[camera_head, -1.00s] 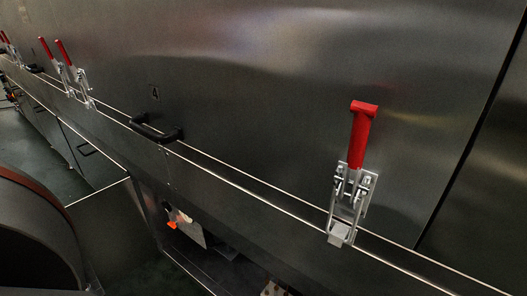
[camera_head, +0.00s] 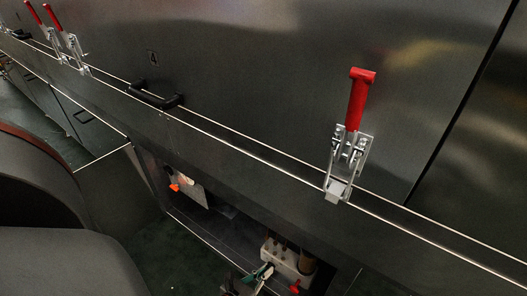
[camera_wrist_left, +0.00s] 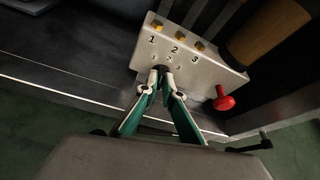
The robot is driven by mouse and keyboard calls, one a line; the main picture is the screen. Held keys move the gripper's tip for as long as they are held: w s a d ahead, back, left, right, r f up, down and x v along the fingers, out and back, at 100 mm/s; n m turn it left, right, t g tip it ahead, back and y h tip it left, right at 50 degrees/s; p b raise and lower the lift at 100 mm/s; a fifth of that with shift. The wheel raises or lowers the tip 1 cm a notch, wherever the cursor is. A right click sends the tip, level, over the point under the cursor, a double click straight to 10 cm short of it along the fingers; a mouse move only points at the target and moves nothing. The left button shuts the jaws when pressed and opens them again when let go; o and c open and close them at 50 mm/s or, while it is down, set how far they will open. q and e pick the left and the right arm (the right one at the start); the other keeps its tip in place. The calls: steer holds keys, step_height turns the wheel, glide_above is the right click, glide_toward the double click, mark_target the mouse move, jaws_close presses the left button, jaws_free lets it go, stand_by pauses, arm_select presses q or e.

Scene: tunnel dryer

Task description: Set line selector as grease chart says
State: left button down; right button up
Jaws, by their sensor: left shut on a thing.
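A pale line selector block (camera_head: 290,261) sits low in the open bay under the machine. In the left wrist view the block (camera_wrist_left: 196,48) carries the large numbers 1, 2 and 3, with yellow fittings along its top. Smaller marks surround the dark selector between my fingertips, which mostly hide it. My left gripper (camera_head: 268,270), with green and white fingers, reaches the block's front face. In the left wrist view the gripper (camera_wrist_left: 161,73) is shut on the selector. Which number the selector points to cannot be told. No readable grease chart shows. My right gripper is not in view.
A red knob (camera_wrist_left: 223,99) is at the block's lower right, and a brown cylinder (camera_wrist_left: 268,30) stands beside it. A light plate (camera_head: 192,190) with an orange part hangs in the bay. Above are a red-handled clamp (camera_head: 353,130) and a black handle (camera_head: 154,96).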

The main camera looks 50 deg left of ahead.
arm_select(q)
steer(key=shift+d, duration=0.1)
stand_by(0.4)
steer(key=c, duration=2.2)
jaws_free()
steer(key=shift+y, duration=0.3)
steer(key=shift+r, duration=0.15)
steer(key=shift+r, duration=4.85)
